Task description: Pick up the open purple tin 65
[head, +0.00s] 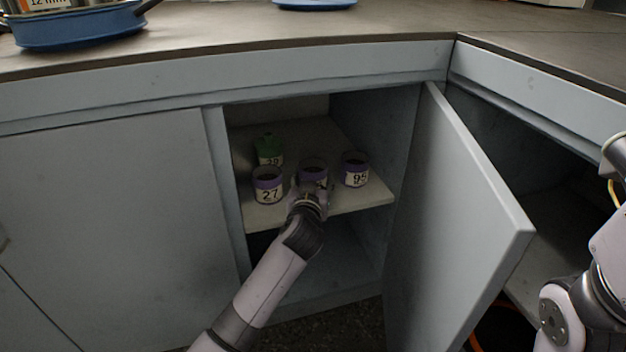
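Three open tins with purple bands stand on the shelf (350,203) inside the open cabinet. One tin reads 27 (268,184) and one reads 95 (355,169). Between them stands a third purple tin (313,166), whose label is mostly covered by my gripper, so its number cannot be read. My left gripper (312,187) is at the front of this middle tin, reaching in from below. Its fingers are too small and hidden to show whether they are open or closed on it. Of my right arm only links show at the right edge; its gripper is out of view.
A green tin (268,148) stands behind tin 27. The cabinet door (455,220) stands open to the right of the shelf, and a closed panel (120,205) is at left. The countertop (240,30) above holds a blue pan-like object (75,28).

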